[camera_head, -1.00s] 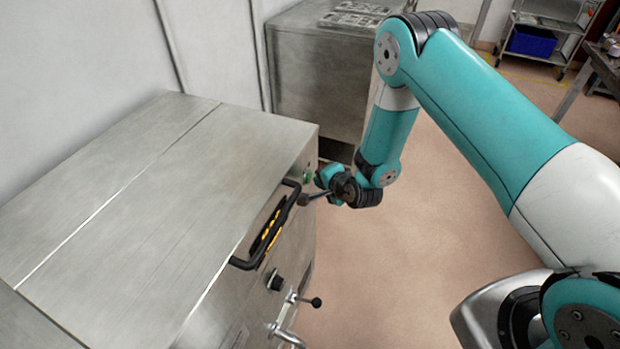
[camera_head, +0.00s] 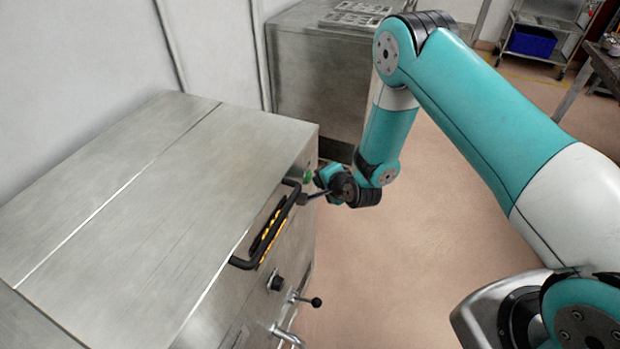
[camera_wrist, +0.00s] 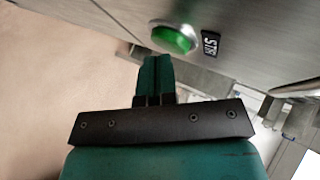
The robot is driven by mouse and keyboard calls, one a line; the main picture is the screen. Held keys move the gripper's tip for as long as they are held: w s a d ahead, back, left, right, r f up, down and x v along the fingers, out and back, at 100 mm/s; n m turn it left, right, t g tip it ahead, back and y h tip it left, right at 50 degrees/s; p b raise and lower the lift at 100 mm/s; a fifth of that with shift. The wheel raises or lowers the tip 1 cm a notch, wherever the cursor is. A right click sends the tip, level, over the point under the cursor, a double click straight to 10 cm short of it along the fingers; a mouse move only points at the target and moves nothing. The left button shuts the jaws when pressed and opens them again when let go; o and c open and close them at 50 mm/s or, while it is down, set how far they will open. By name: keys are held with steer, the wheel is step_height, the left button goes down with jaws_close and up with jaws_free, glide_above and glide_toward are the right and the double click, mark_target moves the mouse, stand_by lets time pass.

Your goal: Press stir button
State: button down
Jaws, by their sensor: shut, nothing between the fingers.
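The stir button is a round green button (camera_wrist: 172,40) in a pale ring on the metal front panel, with a black label (camera_wrist: 211,44) beside it that seems to read STIR. In the head view the green button (camera_head: 308,176) shows near the machine's far front corner. My gripper (camera_wrist: 154,62) is shut and empty, its fingertips just below the button in the wrist view. It looks close to the button; I cannot tell whether it touches. In the head view my gripper (camera_head: 320,178) is partly hidden by the wrist.
The steel machine (camera_head: 130,190) has a black handle (camera_head: 266,228) on its front, a dark knob (camera_head: 276,283) and a lever (camera_head: 305,300) lower down. A second steel cabinet (camera_head: 318,85) stands behind. The floor (camera_head: 420,240) to the right is clear.

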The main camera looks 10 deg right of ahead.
steer(key=shift+s+d, duration=0.35)
steer(key=shift+d, duration=0.15)
steer(key=s+d+b, duration=0.1)
steer(key=d+b, duration=0.1)
steer(key=s+d+b, duration=0.1)
steer(key=s+d, duration=0.1)
steer(key=shift+b, duration=0.4)
stand_by(0.6)
